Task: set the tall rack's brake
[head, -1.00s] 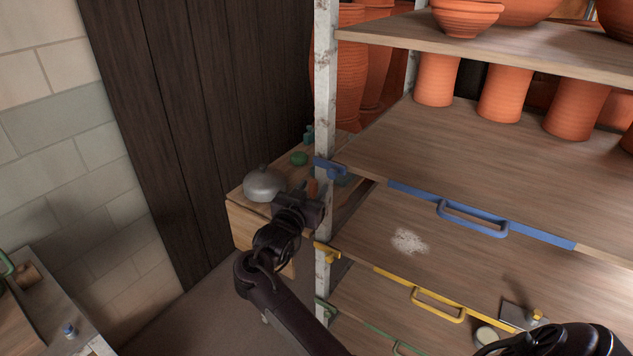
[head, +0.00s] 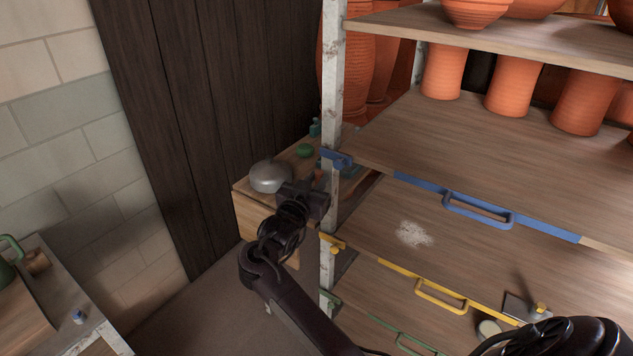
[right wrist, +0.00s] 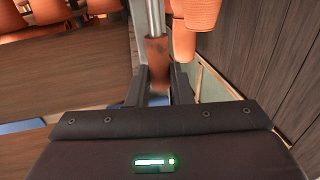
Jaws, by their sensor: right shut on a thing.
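The tall rack (head: 332,75) has a worn white corner post and wooden shelves. My right gripper (head: 318,190) is beside this post, just below a blue bracket (head: 337,159). In the right wrist view my fingers (right wrist: 160,88) are on either side of the lower end of a brown grip (right wrist: 158,60) on a metal rod (right wrist: 155,18), which looks like the brake lever. The gripper is shut on it. In the head view the gripper and post hide most of the grip. My left gripper is not in view.
Blue (head: 478,212), yellow (head: 440,296) and green handled bars front the lower shelves. Terracotta pots (head: 508,92) stand above. A low wooden cabinet (head: 262,222) with a grey domed thing (head: 270,177) stands behind my gripper. The floor (head: 200,320) at left is clear.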

